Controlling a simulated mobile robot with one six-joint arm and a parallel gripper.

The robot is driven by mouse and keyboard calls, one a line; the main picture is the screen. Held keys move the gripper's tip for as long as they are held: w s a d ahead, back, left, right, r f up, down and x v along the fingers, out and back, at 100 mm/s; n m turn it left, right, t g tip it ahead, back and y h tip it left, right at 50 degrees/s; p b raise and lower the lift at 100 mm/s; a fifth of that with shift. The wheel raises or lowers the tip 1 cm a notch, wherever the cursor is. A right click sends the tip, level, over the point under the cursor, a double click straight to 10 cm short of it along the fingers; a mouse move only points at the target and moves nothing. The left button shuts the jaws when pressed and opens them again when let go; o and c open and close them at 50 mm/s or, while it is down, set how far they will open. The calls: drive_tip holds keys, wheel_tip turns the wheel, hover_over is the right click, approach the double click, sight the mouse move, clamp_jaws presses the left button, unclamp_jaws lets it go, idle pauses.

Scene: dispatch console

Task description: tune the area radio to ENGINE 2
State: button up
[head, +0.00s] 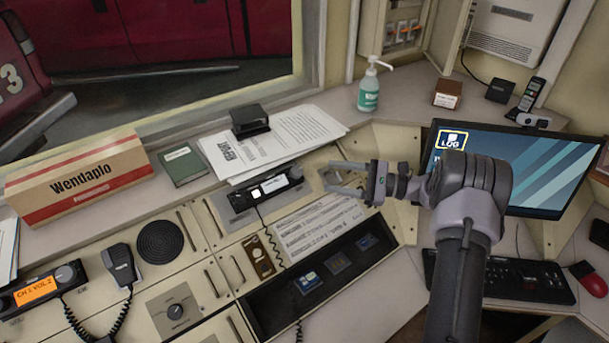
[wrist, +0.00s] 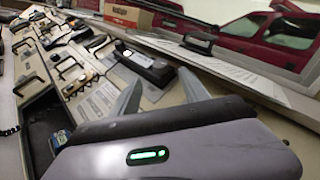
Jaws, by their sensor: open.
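A radio (head: 38,290) with an orange display reading "CH 2 VOL 2" sits at the lower left of the console in the head view. A knob shows at its right end, and a handheld microphone (head: 121,264) with a coiled cord is to its right. A separate panel with a round rotary knob (head: 175,311) lies farther right; its labels are too small to read. I see no "ENGINE 2" label. My gripper (head: 332,178) is open and empty over the console's right part, far right of both. The wrist view shows its two spread fingers (wrist: 160,80).
Papers (head: 285,143), a Wendaplo box (head: 80,180) and a green book (head: 183,164) line the ledge. Monitor (head: 520,165) and keyboard (head: 500,278) are right.

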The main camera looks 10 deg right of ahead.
sight(299, 171)
drive_tip(key=b+x, duration=0.1)
drive_tip(key=x, duration=0.7)
drive_tip(key=shift+w+a+b, duration=0.1)
drive_tip(key=shift+a+b, duration=0.15)
drive_tip(key=shift+b, duration=0.05)
